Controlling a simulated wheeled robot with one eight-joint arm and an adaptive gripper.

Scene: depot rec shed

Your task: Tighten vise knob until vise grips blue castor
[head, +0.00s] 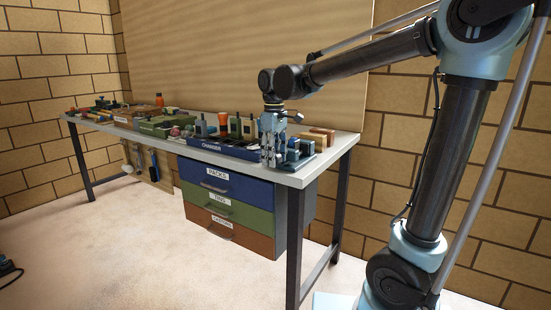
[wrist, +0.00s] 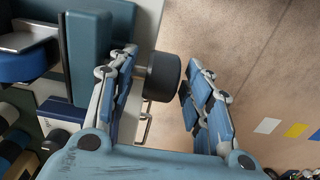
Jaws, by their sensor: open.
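The blue vise (head: 300,150) stands at the right end of the bench. Its blue jaw block (wrist: 90,45) fills the upper left of the wrist view. The black round vise knob (wrist: 162,77) sticks out from it, between my gripper's fingers. My gripper (wrist: 158,75) is open, one finger on each side of the knob; the right finger looks apart from it, and contact on the left cannot be told. In the head view my gripper (head: 272,160) hangs at the bench's front edge. A dark blue rounded piece under a grey plate, seemingly the blue castor (wrist: 25,66), sits left of the jaw block.
The bench top (head: 235,152) carries a labelled charger (head: 210,146), green cases (head: 155,128) and many small items to the left. Wooden blocks (head: 318,133) lie behind the vise. Drawers (head: 228,200) hang below the bench.

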